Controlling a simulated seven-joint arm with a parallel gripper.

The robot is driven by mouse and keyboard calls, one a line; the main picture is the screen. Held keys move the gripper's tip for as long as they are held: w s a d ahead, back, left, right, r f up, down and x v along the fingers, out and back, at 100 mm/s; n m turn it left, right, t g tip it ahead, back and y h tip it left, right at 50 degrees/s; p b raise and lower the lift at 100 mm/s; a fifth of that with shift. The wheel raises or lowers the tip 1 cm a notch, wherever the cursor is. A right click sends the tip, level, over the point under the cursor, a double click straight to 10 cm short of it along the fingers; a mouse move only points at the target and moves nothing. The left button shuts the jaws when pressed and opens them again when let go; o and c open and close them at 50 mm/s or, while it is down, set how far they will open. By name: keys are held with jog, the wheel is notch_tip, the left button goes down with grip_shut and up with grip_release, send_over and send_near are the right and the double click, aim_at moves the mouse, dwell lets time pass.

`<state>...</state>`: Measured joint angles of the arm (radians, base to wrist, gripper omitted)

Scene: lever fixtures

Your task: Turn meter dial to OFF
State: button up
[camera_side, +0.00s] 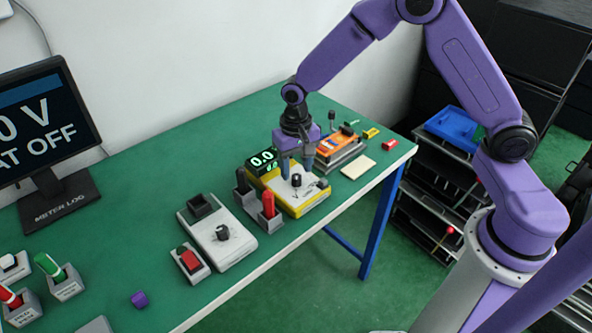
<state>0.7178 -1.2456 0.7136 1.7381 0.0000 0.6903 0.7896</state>
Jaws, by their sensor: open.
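The yellow-edged meter (311,203) lies on the green table, with a lit display (263,158) reading about 0.0 at its back left. Its dark dial (296,181) stands up from the pale face. My gripper (297,174) is open, pointing down over the meter, with its fingers to either side of the dial in the picture. I cannot tell whether a finger touches the dial. The dial's pointer setting is too small to read.
Black and red probes (268,206) stand in holders left of the meter. A white box with a knob (222,233) lies farther left. An orange device (337,143) sits behind right. A monitor (45,125) shows "0 V" and "AT OFF", partly cropped. The front table edge is close.

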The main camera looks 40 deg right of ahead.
jog(key=shift+f, duration=0.9)
grip_shut()
